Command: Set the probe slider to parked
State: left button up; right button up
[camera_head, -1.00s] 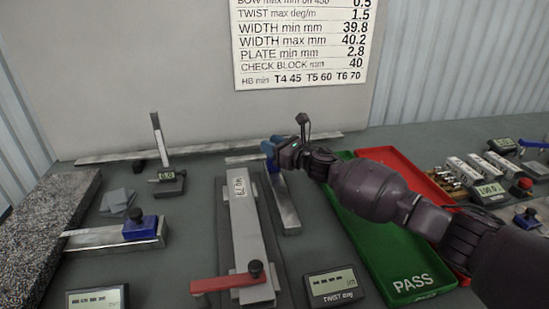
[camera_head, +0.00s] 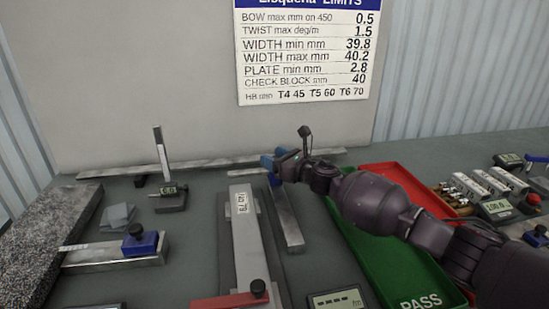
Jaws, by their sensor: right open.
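One blue slider (camera_head: 268,161) is at the far end of a steel bar (camera_head: 287,215), right of the long grey profile. My right gripper (camera_head: 280,164) is open at that slider, its fingers overlapping it in the picture; contact is not clear. The gripper and wrist partly hide it. The other blue slider (camera_head: 144,246) has a black knob and sits on a steel block at the left. My left gripper is not in view.
The grey profile (camera_head: 250,262) lies mid-table with a red clamp arm (camera_head: 230,301) at its near end. A green PASS tray (camera_head: 385,262) and red tray (camera_head: 405,183) lie under my right arm. A gauge stand (camera_head: 170,198) and granite slab (camera_head: 50,232) are left.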

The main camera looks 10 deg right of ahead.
jog(key=p+v, duration=0.1)
jog(key=v, duration=0.9)
jog(key=shift+s+d, duration=0.3)
